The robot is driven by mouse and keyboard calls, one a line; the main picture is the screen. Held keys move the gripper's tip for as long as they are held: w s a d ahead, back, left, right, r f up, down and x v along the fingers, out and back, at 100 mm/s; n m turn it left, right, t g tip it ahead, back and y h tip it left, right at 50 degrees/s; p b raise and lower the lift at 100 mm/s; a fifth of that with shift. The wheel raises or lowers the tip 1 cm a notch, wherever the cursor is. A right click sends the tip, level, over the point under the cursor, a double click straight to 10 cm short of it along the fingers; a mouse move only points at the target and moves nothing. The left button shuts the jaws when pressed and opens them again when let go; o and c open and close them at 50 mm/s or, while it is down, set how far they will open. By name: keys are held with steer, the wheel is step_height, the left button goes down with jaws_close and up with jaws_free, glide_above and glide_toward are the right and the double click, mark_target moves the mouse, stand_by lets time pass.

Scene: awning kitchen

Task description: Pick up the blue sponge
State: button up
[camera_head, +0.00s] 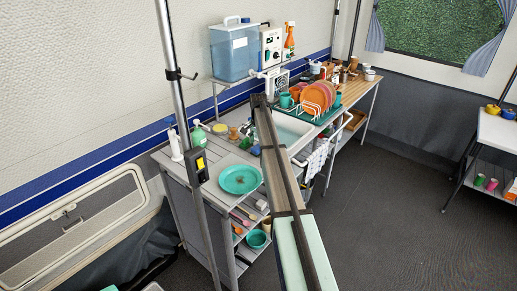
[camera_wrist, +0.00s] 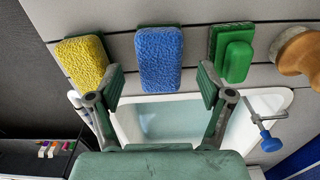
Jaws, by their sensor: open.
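The blue sponge (camera_wrist: 160,58) lies on the grey slatted counter in the wrist view, just beyond the basin's edge. It has a darker underside layer. My gripper (camera_wrist: 160,82) is open and empty, with one finger on each side of the sponge's near end as pictured. I cannot tell how far above the sponge the fingertips are, and no contact shows. In the head view I cannot make out the blue sponge, and my arm hides the gripper's fingers.
A yellow sponge (camera_wrist: 86,62) lies left of the blue one. A green scrubber (camera_wrist: 232,54) and a wooden brush (camera_wrist: 298,52) lie right. The white sink (camera_head: 291,132) with a blue-handled tap (camera_wrist: 270,142) is close below. A dish rack with plates (camera_head: 317,98) stands beyond.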

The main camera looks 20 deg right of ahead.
steer(key=shift+f, duration=1.2)
steer(key=c, duration=0.9)
steer(key=shift+r, duration=0.15)
step_height(320, 180, up, 20)
steer(key=b, duration=0.4)
